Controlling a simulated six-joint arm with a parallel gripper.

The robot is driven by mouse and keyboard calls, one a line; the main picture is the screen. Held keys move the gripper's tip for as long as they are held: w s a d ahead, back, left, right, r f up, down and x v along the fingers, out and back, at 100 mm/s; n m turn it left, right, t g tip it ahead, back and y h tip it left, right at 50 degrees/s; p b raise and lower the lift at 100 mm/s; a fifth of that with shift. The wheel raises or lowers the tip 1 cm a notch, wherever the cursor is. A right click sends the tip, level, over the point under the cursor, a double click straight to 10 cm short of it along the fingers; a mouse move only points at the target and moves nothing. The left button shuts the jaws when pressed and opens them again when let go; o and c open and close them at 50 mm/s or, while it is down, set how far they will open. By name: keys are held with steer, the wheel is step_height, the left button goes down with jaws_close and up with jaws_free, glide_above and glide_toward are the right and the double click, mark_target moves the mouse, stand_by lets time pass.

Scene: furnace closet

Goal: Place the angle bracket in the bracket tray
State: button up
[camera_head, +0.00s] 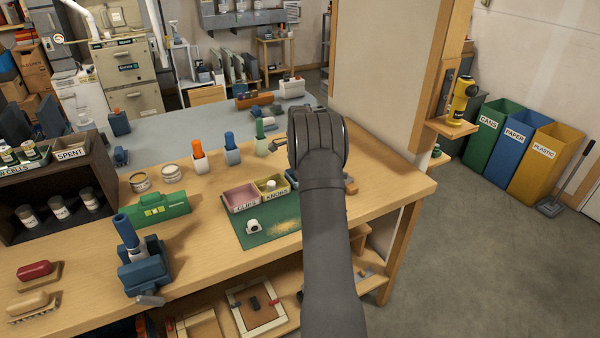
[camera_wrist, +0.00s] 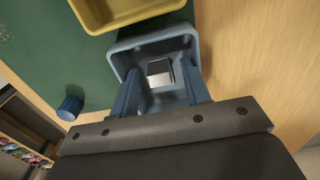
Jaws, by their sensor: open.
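A small silvery metal piece, which looks like the angle bracket (camera_wrist: 160,72), lies inside a blue-grey tray (camera_wrist: 124,55) in the wrist view. The tray carries no label that I can read here, and it stands beside a yellow tray. My gripper (camera_wrist: 161,84) reaches down into the tray, with its two blue fingers apart, one on each side of the metal piece. I cannot tell whether either finger touches it. In the head view my dark arm and wrist hide the bracket and fingers, and only a sliver of the blue tray (camera_head: 291,178) shows.
A yellow KNOBS tray (camera_head: 272,192) and a pink tray (camera_head: 240,198) stand left of my wrist on a green mat (camera_head: 262,239). Orange (camera_head: 199,158), blue (camera_head: 231,150) and green-topped (camera_head: 261,143) items stand behind. Bare bench (camera_head: 395,180) lies to the right.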

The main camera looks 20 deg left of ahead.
step_height(320, 180, up, 12)
stand_by(0.4)
step_height(320, 180, down, 12)
steer(key=shift+f, duration=0.1)
steer(key=shift+r, duration=2)
